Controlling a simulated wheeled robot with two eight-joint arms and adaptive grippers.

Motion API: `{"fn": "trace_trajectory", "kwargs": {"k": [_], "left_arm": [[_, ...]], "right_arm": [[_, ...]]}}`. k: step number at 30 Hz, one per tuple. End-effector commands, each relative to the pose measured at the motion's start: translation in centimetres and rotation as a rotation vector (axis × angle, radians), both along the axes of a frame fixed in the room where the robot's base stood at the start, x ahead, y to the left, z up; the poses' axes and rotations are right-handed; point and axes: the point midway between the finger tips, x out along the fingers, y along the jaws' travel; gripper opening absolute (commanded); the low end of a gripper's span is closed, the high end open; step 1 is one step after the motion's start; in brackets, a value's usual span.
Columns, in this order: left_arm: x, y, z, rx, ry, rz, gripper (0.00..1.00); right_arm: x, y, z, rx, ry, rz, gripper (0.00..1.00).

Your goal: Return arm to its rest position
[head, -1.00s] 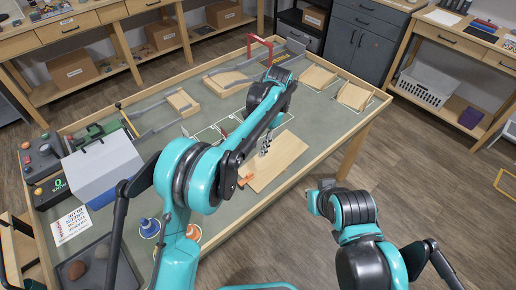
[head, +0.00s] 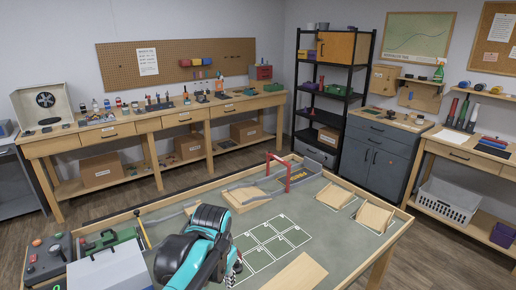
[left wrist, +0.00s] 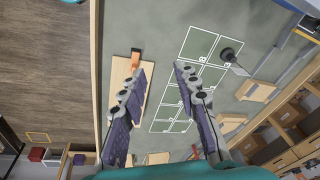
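My left arm (head: 197,245) reaches over the green-topped table (head: 225,200) in the head view. Only part of my left gripper (head: 235,266) shows there, above the white-lined grid. In the left wrist view my left gripper (left wrist: 160,72) has its two fingers well apart, with nothing between them but the mat far below. A pale wooden board (left wrist: 117,88) lies below the left finger, with an orange piece (left wrist: 136,58) at its end. The board also shows in the head view (head: 297,274). My right gripper is in neither view.
A red upright frame (head: 287,172) and wooden ramps (head: 373,217) stand on the table's far side. A grey-lidded box (head: 108,270) and green case (head: 108,240) are at the left. A dark round item (left wrist: 229,54) sits by the grid in the wrist view.

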Motion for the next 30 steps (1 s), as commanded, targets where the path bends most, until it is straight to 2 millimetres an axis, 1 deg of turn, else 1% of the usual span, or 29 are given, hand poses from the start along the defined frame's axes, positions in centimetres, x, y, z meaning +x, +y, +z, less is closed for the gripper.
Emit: {"fn": "trace_trajectory", "kwargs": {"k": [1, 4, 6, 9, 13, 15, 19, 30], "left_arm": [[-1.7, 1.3, 0.1, -0.019, -0.038, 0.043, 0.31], [-4.6, 3.3, -0.1, -0.062, -0.121, 0.131, 0.31], [-6.5, 4.6, -0.6, -0.092, -0.179, 0.192, 0.31], [-9.0, 6.1, -1.6, -0.131, -0.257, 0.273, 0.31], [-11.4, 7.3, -3.1, -0.175, -0.339, 0.355, 0.31], [-12.2, 7.8, -3.7, -0.191, -0.369, 0.385, 0.31], [-12.9, 8.1, -4.3, -0.206, -0.400, 0.414, 0.31], [-12.9, 8.2, -4.4, -0.209, -0.405, 0.418, 0.31]], "right_arm": [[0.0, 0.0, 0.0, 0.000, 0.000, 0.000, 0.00], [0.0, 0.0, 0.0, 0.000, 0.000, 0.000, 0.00], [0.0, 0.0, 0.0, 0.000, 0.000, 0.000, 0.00], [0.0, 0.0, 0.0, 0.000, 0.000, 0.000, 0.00], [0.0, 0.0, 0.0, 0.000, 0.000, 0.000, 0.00], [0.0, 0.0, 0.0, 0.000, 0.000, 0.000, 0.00], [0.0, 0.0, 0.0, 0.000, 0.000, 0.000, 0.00], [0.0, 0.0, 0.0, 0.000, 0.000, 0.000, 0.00]]}}
